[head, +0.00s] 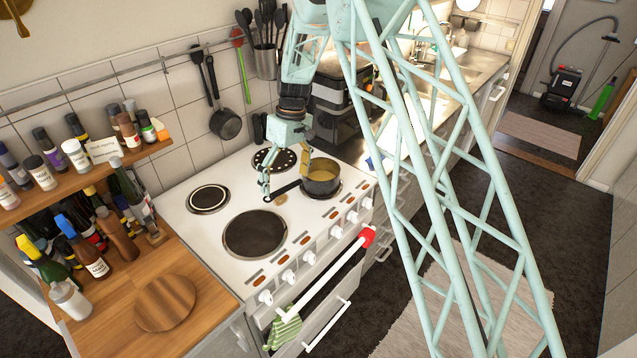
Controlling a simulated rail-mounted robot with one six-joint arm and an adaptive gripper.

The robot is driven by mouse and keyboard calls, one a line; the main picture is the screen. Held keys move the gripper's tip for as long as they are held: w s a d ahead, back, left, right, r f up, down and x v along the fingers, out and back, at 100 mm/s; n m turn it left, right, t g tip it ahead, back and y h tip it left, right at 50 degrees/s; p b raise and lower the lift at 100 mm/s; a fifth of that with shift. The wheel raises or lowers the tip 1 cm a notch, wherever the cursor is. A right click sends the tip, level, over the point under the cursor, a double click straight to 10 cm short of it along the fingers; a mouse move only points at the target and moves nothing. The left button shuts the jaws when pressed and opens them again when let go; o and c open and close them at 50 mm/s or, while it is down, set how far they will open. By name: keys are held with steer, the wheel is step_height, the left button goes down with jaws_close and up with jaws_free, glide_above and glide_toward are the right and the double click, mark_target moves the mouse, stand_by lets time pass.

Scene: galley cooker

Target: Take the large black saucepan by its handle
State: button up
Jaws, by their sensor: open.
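A black saucepan (321,187) with a tan-looking inside stands upright on the back right part of the white cooker. Its dark handle (284,190) points left and toward the front, over the hob. My gripper (285,182) hangs over the cooker, pointing down, with its two fingers apart. One finger is left of the handle and the other is close to the pan's rim. The handle appears to lie below or between the fingers; I cannot tell its exact depth or whether anything touches.
The cooker (180,228) has bare hotplates to the left. A small black pan (225,124) and utensils hang from the wall rail. Bottles crowd the shelf and the wooden worktop (205,285) at left. A dark appliance (335,95) stands behind the saucepan.

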steer(key=shift+c, duration=0.9)
steer(key=c, duration=1)
steer(key=shift+r, duration=0.2)
steer(key=shift+r+b, duration=0.3)
steer(key=shift+r, duration=1.25)
steer(key=s+a, duration=0.1)
steer(key=s, duration=0.4)
steer(key=s+a+r+b, duration=0.1)
steer(key=s+a, duration=0.1)
steer(key=s, duration=0.3)
steer(key=s+a+b, duration=0.1)
steer(key=s, duration=0.4)
steer(key=shift+s+a+r, duration=0.15)
steer(key=shift+a+r, duration=0.05)
steer(key=shift+r, duration=0.05)
